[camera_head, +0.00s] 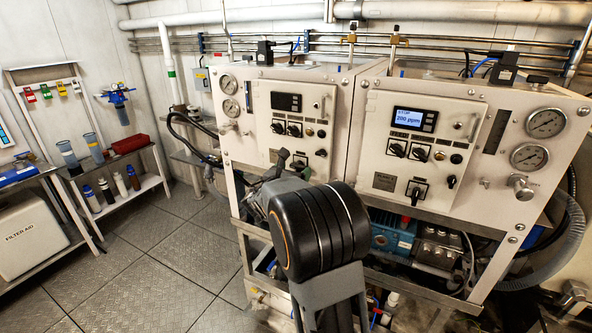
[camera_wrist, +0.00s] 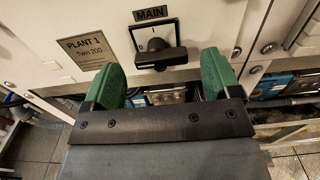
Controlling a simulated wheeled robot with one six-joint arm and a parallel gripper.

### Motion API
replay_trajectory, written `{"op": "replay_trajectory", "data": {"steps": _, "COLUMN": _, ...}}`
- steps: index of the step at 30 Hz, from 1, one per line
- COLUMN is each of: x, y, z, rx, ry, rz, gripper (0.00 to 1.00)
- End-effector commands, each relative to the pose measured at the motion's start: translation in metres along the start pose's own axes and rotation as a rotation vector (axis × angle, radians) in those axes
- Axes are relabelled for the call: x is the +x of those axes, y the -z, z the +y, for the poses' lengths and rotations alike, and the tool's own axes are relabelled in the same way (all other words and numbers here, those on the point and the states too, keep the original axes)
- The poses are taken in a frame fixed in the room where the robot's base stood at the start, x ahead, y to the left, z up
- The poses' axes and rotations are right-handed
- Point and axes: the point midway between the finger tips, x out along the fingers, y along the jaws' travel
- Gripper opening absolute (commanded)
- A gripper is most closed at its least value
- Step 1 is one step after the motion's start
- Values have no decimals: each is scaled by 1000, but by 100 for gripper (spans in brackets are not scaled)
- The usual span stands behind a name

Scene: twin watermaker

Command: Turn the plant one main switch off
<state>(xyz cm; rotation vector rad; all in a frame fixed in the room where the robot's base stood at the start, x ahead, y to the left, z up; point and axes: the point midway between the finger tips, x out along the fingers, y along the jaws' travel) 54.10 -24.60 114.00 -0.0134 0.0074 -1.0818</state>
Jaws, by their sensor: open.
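The plant one main switch (camera_wrist: 160,57) shows in the wrist view, under the MAIN label and right of the PLANT 1 plate. Its black handle looks crosswise on a pale square plate. My gripper (camera_wrist: 162,78) is open, with one green finger to each side of the switch in the picture and nothing between them. The handle lies just beyond the fingertips and looks untouched. In the head view my gripper (camera_head: 283,163) is in front of the lower part of the left cabinet (camera_head: 258,95), and my arm hides the switch there.
The right cabinet (camera_head: 470,100) has a lit display (camera_head: 413,119) and its own black main switch (camera_head: 416,190). The left cabinet's display (camera_head: 286,102) is dark. A hose (camera_head: 190,135) hangs at its left side. Shelves stand at the left; the floor (camera_head: 150,245) before them is clear.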

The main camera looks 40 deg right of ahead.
Motion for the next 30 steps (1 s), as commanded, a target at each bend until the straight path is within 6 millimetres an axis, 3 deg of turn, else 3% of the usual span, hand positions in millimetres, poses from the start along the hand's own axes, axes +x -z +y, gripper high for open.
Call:
{"op": "replay_trajectory", "data": {"steps": 9, "x": -67, "y": 1, "z": 1, "rx": 0, "ry": -5, "rz": -2, "gripper": 83}}
{"op": "replay_trajectory", "data": {"steps": 15, "x": -98, "y": 0, "z": 2, "rx": 0, "ry": -4, "rz": -2, "gripper": 83}}
{"op": "replay_trajectory", "data": {"steps": 22, "x": -115, "y": 0, "z": 1, "rx": 0, "ry": -1, "rz": -2, "gripper": 83}}
{"op": "replay_trajectory", "data": {"steps": 30, "x": -117, "y": 0, "z": 1, "rx": -1, "ry": 0, "rz": -1, "gripper": 83}}
